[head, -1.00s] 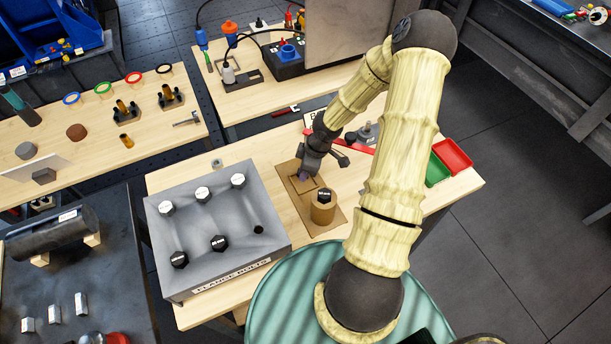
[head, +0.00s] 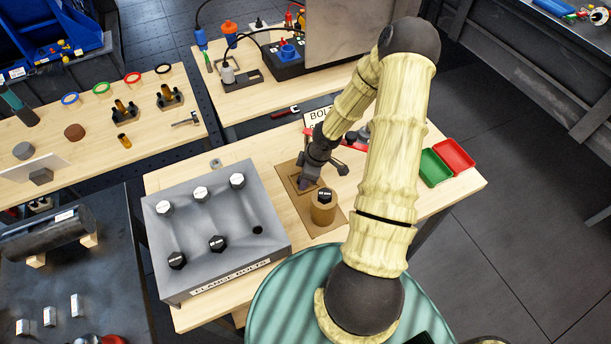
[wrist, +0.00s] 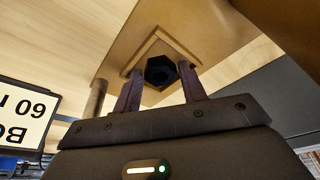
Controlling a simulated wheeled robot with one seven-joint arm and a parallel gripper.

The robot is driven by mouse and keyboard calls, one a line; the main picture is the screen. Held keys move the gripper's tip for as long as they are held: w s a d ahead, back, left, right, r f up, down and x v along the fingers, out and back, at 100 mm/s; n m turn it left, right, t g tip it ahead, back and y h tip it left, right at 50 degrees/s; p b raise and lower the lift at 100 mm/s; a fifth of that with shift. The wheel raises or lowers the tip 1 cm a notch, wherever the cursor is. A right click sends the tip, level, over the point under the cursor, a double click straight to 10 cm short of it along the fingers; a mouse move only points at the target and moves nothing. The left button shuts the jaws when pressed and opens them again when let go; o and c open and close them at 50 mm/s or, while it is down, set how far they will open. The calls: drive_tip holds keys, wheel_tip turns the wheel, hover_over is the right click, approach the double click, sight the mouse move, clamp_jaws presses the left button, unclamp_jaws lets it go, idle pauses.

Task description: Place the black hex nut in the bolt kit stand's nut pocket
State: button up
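The black hex nut (wrist: 161,71) shows in the wrist view, lying flat within the square raised rim of the nut pocket (wrist: 133,62). My gripper (wrist: 160,70) has its two purple-grey fingers apart, one on each side of the nut, with a narrow gap visible to each. The bolt kit stand (head: 287,172) is a brown board on the wooden table in the head view. My gripper (head: 304,185) points down over its pocket and hides the nut there. How deep the nut sits is hard to tell.
A brown cylinder (head: 323,212) with a black-headed bolt stands on the board close to my gripper. A grey flange bolt block (head: 215,215) is to the left. Green (head: 434,168) and red (head: 455,155) trays lie to the right. A sign (wrist: 22,112) stands near my gripper.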

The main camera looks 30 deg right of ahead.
drive_tip(key=p+v, duration=0.4)
drive_tip(key=v, duration=0.8)
drive_tip(key=shift+a+r, duration=0.15)
drive_tip(key=s+a+r+m+h, duration=0.1)
drive_tip(key=s+a+r+m, duration=0.4)
drive_tip(key=r, duration=0.3)
drive_tip(key=s+a+r+m+h, duration=0.1)
drive_tip(key=s+a+r+m, duration=0.3)
drive_tip(key=a+r, duration=0.3)
drive_tip(key=shift+s+a+r+m+t+h, duration=0.3)
drive_tip(key=shift+s+r+m, duration=0.1)
drive_tip(key=shift+r+m, duration=0.4)
